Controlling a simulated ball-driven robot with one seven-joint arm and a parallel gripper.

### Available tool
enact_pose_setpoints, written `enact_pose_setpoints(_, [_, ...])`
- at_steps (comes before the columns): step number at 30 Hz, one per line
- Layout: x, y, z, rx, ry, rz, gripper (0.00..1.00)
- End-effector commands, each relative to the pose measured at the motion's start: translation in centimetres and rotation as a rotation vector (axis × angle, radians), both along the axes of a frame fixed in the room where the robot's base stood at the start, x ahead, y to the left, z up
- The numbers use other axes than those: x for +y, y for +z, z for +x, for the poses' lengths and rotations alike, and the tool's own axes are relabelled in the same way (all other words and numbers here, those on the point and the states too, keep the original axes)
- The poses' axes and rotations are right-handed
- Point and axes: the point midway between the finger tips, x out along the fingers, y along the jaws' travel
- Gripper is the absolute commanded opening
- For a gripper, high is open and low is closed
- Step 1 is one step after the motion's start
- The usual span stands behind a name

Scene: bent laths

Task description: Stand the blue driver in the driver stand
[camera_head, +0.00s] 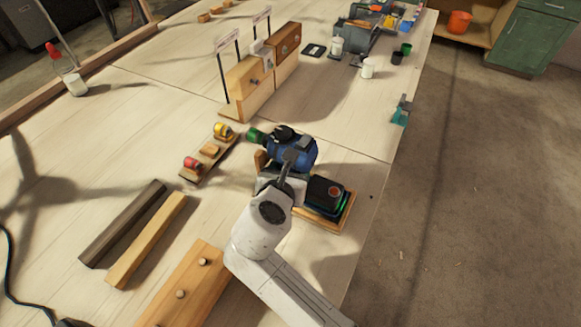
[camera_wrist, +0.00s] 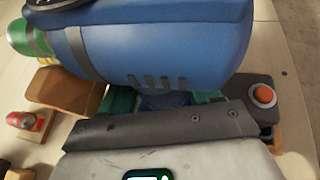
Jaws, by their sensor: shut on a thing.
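The blue driver (camera_head: 296,151) is upright, its body roughly level and its green nose (camera_head: 256,135) pointing left. In the wrist view the driver (camera_wrist: 165,50) fills the top of the picture. My gripper (camera_head: 281,178) is shut on it just below the body; the grip is mostly hidden. A wooden base (camera_head: 345,216) under the driver looks like the driver stand, with a wooden block (camera_head: 260,157) under the nose. A black box with a red button (camera_head: 327,191) sits over the base. I cannot tell whether the driver's foot rests in the stand.
A rack with red and yellow pieces (camera_head: 189,176) lies left of the driver. Dark and light laths (camera_head: 145,240) lie at lower left. The table's right edge is close to the base.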

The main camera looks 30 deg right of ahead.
Motion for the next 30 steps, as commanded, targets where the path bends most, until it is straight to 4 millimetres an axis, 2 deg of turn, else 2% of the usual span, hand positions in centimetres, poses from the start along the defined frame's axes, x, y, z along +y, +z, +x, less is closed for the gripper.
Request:
enact_pose_setpoints(25, [0.03,-0.51,0.06,-0.005,0.000,-0.002,0.08])
enact_pose_setpoints(26, [0.03,-0.51,0.06,-0.005,0.000,-0.002,0.63])
enact_pose_setpoints(30, [0.01,-0.54,0.06,-0.005,0.000,-0.002,0.77])
